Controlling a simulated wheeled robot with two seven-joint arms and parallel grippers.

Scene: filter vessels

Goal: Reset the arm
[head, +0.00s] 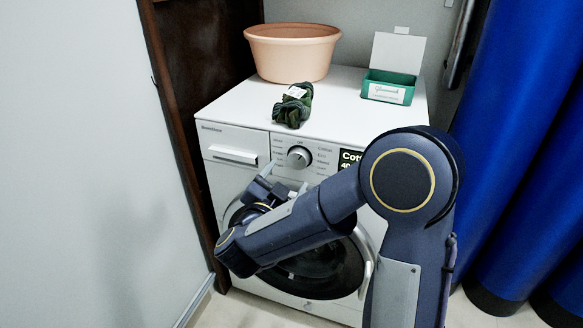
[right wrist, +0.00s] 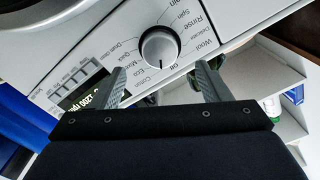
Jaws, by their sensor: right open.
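My right arm reaches in from the right in the head view, across the front of a white washing machine (head: 232,135). My right gripper (head: 285,176) is open and empty in front of the control panel, just below the round dial (head: 299,157). In the right wrist view the two fingers of the gripper (right wrist: 160,70) stand apart, with the dial (right wrist: 158,47) beyond and between their tips. I see no contact with the dial. My left gripper is out of view. My arm hides part of the round door (head: 325,272).
On the machine's top stand a peach tub (head: 292,55), a dark green cloth bundle (head: 292,106) and an open green box (head: 390,88). A wall (head: 80,150) is close on the left. Blue cylinders (head: 520,150) stand on the right. A detergent drawer (head: 234,155) is left of the dial.

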